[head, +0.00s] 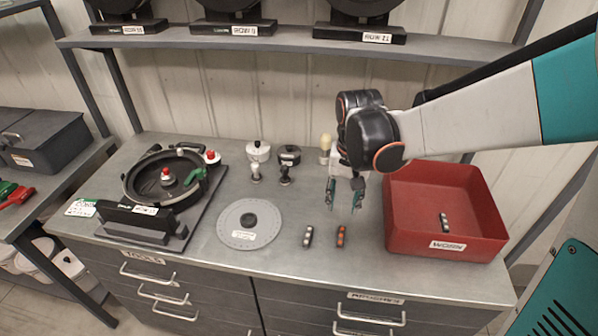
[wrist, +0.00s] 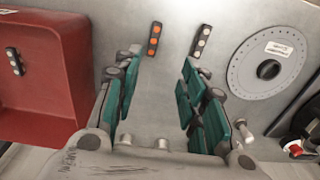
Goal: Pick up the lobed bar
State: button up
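Two small dark bars lie side by side on the grey bench top. One has orange-red lobes (head: 340,236) and the other has pale grey-white lobes (head: 308,236). In the wrist view the orange-lobed bar (wrist: 154,39) is ahead of the fingertips, between them and nearer the left one. The pale-lobed bar (wrist: 201,41) is just beyond the right fingertip. A third bar with pale lobes (head: 444,222) lies in the red bin. I cannot tell which is meant by the lobed bar. My gripper (head: 344,196) is open and empty above the bench, behind the two bars.
The red bin (head: 408,232) labelled WORN stands close on the right. A grey disc (head: 232,236) lies left of the bars. Further left is a round metering device (head: 130,185). Small knobbed parts (head: 258,152) stand behind. A shelf (head: 260,42) runs above the bench.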

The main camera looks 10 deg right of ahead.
jog(key=f, duration=0.1)
jog(key=b, duration=0.3)
send_over(341, 236)
jog(key=f, duration=0.9)
jog(key=shift+a, duration=0.35)
jog(key=f, duration=0.1)
jog(key=f+b, duration=0.1)
jog(key=f, duration=0.1)
jog(key=d+f, duration=0.1)
jog(key=f, duration=0.1)
jog(key=shift+w+b, duration=0.1)
jog(key=shift+b, duration=0.25)
grip_shut()
